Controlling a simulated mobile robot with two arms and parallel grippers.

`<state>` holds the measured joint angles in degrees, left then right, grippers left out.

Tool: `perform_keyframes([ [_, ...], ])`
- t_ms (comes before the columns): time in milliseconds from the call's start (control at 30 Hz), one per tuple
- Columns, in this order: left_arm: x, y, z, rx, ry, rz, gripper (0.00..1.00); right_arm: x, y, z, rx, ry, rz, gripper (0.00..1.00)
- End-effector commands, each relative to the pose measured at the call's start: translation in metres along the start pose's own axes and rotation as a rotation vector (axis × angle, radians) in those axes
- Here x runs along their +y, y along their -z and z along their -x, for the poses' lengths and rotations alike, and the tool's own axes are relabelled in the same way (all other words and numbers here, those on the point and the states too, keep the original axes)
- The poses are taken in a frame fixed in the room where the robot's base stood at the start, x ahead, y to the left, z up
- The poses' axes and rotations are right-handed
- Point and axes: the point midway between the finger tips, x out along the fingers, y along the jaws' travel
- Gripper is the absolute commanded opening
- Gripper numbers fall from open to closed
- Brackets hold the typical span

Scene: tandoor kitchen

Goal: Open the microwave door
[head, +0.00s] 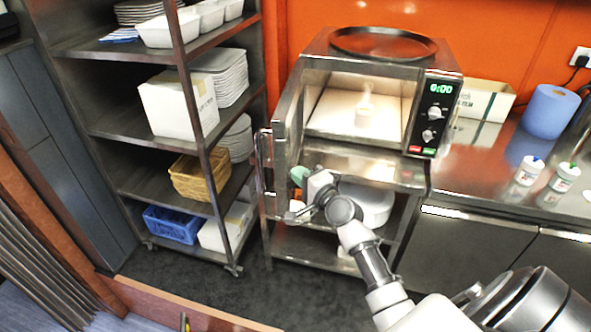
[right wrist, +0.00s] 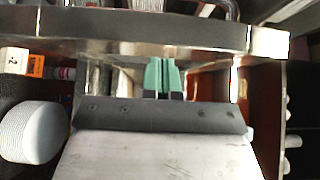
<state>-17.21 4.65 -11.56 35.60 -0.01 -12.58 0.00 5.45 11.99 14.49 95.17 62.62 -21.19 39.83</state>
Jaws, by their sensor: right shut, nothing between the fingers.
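The steel microwave (head: 423,75) stands on a steel stand, with a green clock display and knobs on its right panel. Its door (head: 284,125) is swung open at the left and points toward me, with its handle (head: 264,160) on the outer, left side. The lit cavity shows a small pale item (head: 364,110) inside. My right gripper (head: 298,176), with green fingertips, is shut and empty beside the inner side of the door, low down. In the right wrist view the fingertips (right wrist: 160,76) are together close to a steel band; contact cannot be told. My left gripper is not in view.
A steel shelf rack (head: 190,140) with plates, boxes and baskets stands left of the door, with a narrow gap. A round dark tray (head: 384,43) lies on the microwave.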

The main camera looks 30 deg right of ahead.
Motion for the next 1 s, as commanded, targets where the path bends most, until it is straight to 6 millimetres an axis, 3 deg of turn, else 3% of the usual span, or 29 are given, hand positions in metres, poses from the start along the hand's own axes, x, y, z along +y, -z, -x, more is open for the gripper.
perform_keyframes([
  [567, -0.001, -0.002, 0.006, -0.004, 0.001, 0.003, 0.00, 0.000, -0.012, -0.011, 0.000, 0.000, -0.001, 0.00],
  [1000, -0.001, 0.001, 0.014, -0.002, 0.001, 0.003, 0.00, 0.000, -0.081, -0.079, 0.000, 0.002, -0.003, 0.00],
])
